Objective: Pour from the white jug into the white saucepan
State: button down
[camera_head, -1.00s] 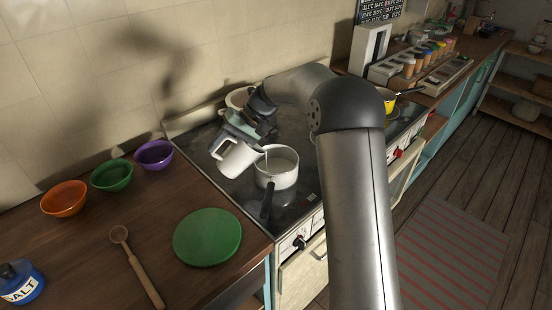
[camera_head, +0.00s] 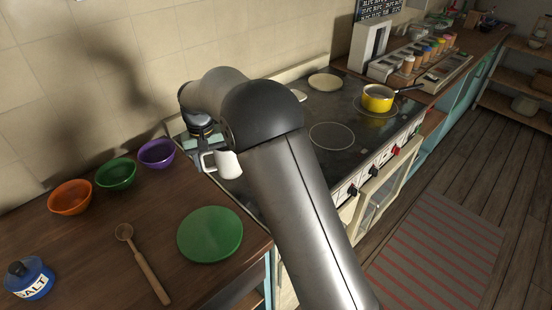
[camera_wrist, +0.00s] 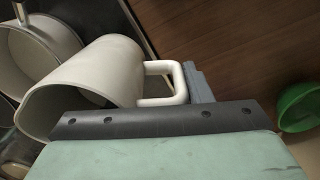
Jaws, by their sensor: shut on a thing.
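The white jug (camera_head: 228,164) looks close to upright near the left edge of the stove in the head view, partly behind my arm. In the wrist view the jug (camera_wrist: 90,80) shows large, with its handle towards my gripper (camera_wrist: 188,98). The white saucepan (camera_wrist: 38,48) shows at the upper left of the wrist view, beyond the jug and cut by the frame edge. My arm hides it in the head view. Its contents are not clear.
Orange (camera_head: 70,197), green (camera_head: 116,174) and purple (camera_head: 157,153) bowls stand on the wooden counter left of the stove. A green round board (camera_head: 210,234), wooden spoon (camera_head: 143,264) and salt jar (camera_head: 31,279) lie nearer.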

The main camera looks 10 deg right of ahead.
jog(key=shift+w+d+r, duration=0.1)
jog(key=shift+d+r, duration=0.05)
jog(key=shift+r+p, duration=0.7)
jog(key=shift+r, duration=0.8)
